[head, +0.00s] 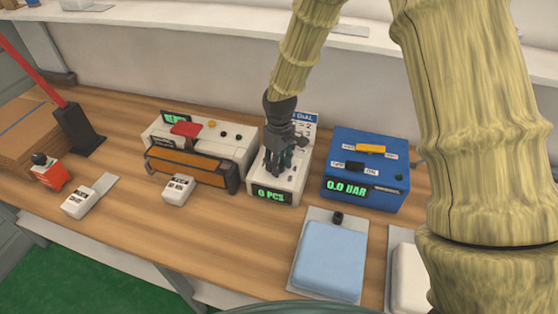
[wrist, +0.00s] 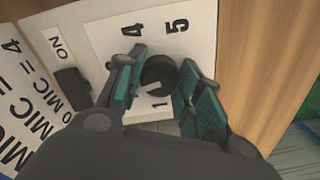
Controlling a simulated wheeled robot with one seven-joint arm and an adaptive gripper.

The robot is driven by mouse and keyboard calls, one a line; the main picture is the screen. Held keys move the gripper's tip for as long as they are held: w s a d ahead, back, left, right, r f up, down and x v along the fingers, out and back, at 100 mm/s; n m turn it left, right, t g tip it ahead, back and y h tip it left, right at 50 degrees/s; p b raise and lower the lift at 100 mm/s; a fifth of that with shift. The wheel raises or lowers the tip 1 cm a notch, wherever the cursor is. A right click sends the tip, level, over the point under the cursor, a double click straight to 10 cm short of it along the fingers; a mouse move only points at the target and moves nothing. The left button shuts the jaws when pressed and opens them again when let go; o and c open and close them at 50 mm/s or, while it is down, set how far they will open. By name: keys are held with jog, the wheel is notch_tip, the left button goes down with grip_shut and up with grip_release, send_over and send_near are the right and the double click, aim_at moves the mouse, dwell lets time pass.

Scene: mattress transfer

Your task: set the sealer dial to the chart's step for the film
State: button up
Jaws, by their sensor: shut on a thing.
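A black dial (wrist: 159,76) sits on a white panel in the wrist view, with the numbers 4, 5 and 1 visible around it. A pale mark on its lower side faces roughly toward the 1; other numbers are hidden. My gripper (wrist: 160,78) is shut on the dial, one finger on each side. In the head view my gripper (head: 279,165) is down on the white unit (head: 262,175) with a green display, hiding the dial. The chart (head: 304,119) stands behind it; in the wrist view the chart (wrist: 25,95) is cut off, with "MIC = 4" lines partly readable. I cannot identify the film.
A machine with a red part and orange bar (head: 185,160) stands left of the white unit. A blue box (head: 365,170) reading 0.0 stands close on the right. A blue pad (head: 332,258) lies in front. A black switch (wrist: 72,88) marked ON is left of the dial.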

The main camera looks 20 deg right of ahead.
jog(key=n+p, duration=0.1)
jog(key=n, duration=0.4)
jog(key=shift+d+r+n+p, duration=0.1)
jog(key=shift+n+p, duration=0.2)
jog(key=shift+p, duration=0.05)
dwell(0.4)
jog(key=o, duration=1)
jog(key=shift+o, duration=0.2)
jog(key=shift+r, duration=0.1)
notch_tip(320, 180, up, 12)
jog(key=shift+w, duration=0.15)
